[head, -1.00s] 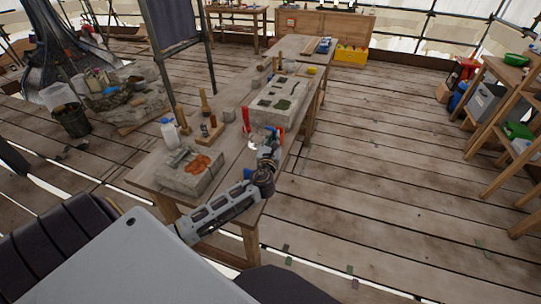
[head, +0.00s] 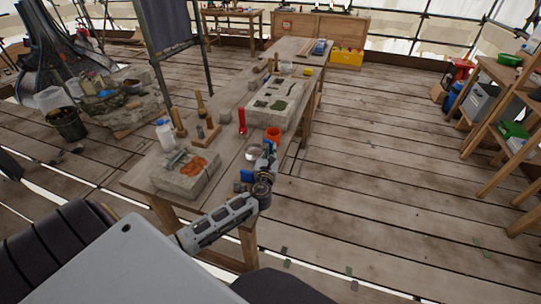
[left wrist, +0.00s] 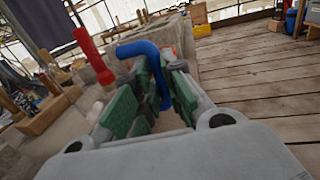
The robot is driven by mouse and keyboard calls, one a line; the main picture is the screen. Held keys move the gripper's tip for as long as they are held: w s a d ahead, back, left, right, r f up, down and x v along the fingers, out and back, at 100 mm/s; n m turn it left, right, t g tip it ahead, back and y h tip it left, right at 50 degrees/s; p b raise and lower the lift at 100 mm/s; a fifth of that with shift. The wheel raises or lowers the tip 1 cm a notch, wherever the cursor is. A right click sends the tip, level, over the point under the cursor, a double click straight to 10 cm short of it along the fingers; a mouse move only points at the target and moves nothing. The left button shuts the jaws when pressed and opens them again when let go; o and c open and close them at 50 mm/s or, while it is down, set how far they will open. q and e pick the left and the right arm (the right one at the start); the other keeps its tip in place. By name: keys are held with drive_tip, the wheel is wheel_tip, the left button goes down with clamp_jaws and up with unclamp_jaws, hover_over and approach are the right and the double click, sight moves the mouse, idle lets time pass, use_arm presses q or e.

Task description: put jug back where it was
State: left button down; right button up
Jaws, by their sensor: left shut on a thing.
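The jug looks like an orange-red vessel (head: 272,134) with an open top, at the right edge of the workbench in the head view, in front of the long stone block. In the left wrist view a blue curved handle (left wrist: 137,48) runs between the green finger pads, and only a sliver of orange shows beyond the fingers. My left gripper (head: 265,152) is shut on this handle, on the near side of the jug. The fingers hide most of the jug in the wrist view. I cannot tell whether its base touches the bench. My right gripper is not in view.
A clear rounded vessel (head: 252,154) stands close left of the gripper. A red cylinder (head: 242,120) stands upright behind it. The long stone block (head: 288,110) and a nearer stone block (head: 180,182) sit on the workbench (head: 219,158).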

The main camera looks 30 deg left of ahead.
use_arm(q)
drive_tip(key=shift+f, duration=0.8)
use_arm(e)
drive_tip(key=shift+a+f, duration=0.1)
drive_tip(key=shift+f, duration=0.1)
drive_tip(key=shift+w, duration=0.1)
use_arm(q)
drive_tip(key=c, duration=1.5)
unclamp_jaws()
drive_tip(key=shift+f, duration=0.1)
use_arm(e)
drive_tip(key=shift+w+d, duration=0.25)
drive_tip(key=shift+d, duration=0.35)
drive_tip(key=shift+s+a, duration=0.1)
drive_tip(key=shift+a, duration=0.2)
